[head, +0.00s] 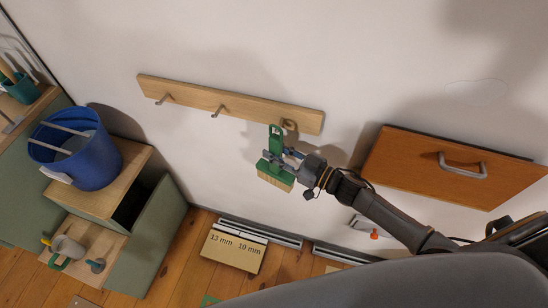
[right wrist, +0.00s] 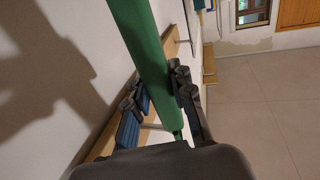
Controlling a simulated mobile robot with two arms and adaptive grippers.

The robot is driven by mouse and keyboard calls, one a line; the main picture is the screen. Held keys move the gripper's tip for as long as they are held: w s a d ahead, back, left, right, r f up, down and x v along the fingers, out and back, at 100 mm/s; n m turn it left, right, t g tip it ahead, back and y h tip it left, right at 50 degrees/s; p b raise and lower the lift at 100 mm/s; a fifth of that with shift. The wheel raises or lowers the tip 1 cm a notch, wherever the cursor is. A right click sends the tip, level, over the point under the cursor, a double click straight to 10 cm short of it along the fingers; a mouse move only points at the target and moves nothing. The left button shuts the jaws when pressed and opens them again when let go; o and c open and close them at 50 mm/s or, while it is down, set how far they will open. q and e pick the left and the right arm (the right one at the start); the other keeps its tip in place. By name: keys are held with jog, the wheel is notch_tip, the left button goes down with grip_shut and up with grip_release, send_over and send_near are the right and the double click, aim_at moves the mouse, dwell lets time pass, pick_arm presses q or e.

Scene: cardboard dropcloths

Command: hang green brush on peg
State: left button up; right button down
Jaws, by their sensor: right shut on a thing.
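The green brush (head: 274,142) hangs upright in front of the wall, its handle up and pale bristles (head: 275,179) down. My right gripper (head: 279,160) is shut on it, coming in from the right. In the right wrist view, the green handle (right wrist: 146,52) runs between the two blue-padded fingers (right wrist: 157,110). A wooden peg rail (head: 245,109) is on the wall. Two bare pegs show, a left one (head: 165,98) and a middle one (head: 217,111). A round peg end (head: 289,124) shows beside the handle's top; I cannot tell whether the handle is around it.
A blue bucket (head: 91,160) stands on a wooden-topped cabinet (head: 128,177) at left. An orange-brown drawer front (head: 410,166) with a metal handle is on the wall at right.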

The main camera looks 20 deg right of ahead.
jog(key=shift+w+d+f+b, duration=0.25)
jog(key=shift+w+d+b, duration=0.2)
jog(key=shift+w, duration=0.25)
jog(key=shift+w+d+f+b, duration=0.25)
jog(key=shift+w+f+b, duration=0.2)
jog(key=shift+f, duration=0.1)
jog(key=c, duration=1.1)
grip_release()
